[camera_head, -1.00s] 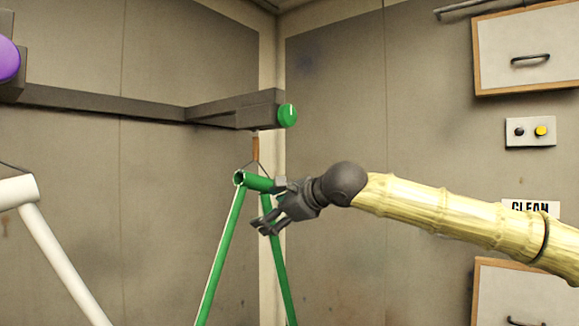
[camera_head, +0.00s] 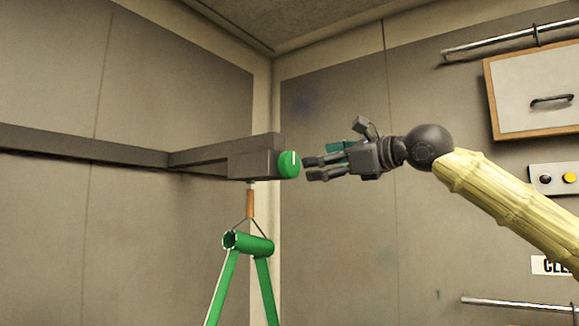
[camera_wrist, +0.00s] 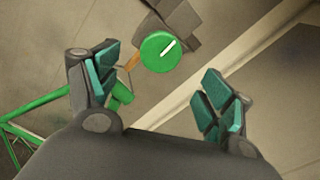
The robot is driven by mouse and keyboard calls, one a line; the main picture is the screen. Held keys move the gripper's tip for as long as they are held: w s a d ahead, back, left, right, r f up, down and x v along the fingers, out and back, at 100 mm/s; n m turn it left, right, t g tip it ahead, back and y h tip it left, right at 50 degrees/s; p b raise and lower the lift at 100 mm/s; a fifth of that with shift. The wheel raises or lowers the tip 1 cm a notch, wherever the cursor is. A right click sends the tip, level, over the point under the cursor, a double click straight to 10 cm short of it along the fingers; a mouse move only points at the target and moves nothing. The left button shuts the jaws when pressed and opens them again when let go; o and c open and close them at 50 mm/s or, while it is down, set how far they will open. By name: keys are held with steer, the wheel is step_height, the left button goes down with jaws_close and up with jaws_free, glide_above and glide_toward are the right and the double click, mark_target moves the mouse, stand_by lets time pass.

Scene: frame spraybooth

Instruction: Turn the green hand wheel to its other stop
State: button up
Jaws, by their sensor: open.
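The green hand wheel (camera_head: 288,165) is a small round knob with a white mark, on the end of a dark grey block. In the head view its white mark stands near upright. My gripper (camera_head: 312,168) is open and empty, just to the right of the wheel with its fingers pointing at it. In the wrist view the wheel (camera_wrist: 160,52) shows beyond and between the open fingers (camera_wrist: 155,92), its white mark slanting up to the right. The fingers look apart from the wheel.
A green bicycle frame (camera_head: 258,246) hangs from a hook under the grey beam (camera_head: 90,148), just below the wheel. On the right wall are a drawer front (camera_head: 530,85), a button box (camera_head: 555,179) and rails.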

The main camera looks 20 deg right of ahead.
mark_target(294, 166)
steer(key=x, duration=0.2)
steer(key=p+x, duration=0.1)
steer(key=x, duration=0.2)
steer(key=p+x, duration=0.1)
steer(key=x, duration=0.1)
steer(key=shift+w+d+f, duration=0.2)
steer(key=shift+w, duration=0.1)
steer(key=shift+w+a+r, duration=0.1)
steer(key=shift+w+a, duration=0.05)
steer(key=shift+w, duration=0.15)
steer(key=shift+w+a+r+p, duration=0.1)
steer(key=shift+a+r+p, duration=0.1)
steer(key=shift+a+p, duration=0.25)
steer(key=shift+w+a+f, duration=0.1)
steer(key=shift+w+f, duration=0.05)
steer(key=shift+w, duration=0.2)
steer(key=shift+w+a+f, duration=0.1)
steer(key=shift+w+a, duration=0.05)
steer(key=shift+w, duration=0.2)
steer(key=shift+s+d+r, duration=0.1)
steer(key=shift+s, duration=0.15)
steer(key=c, duration=1)
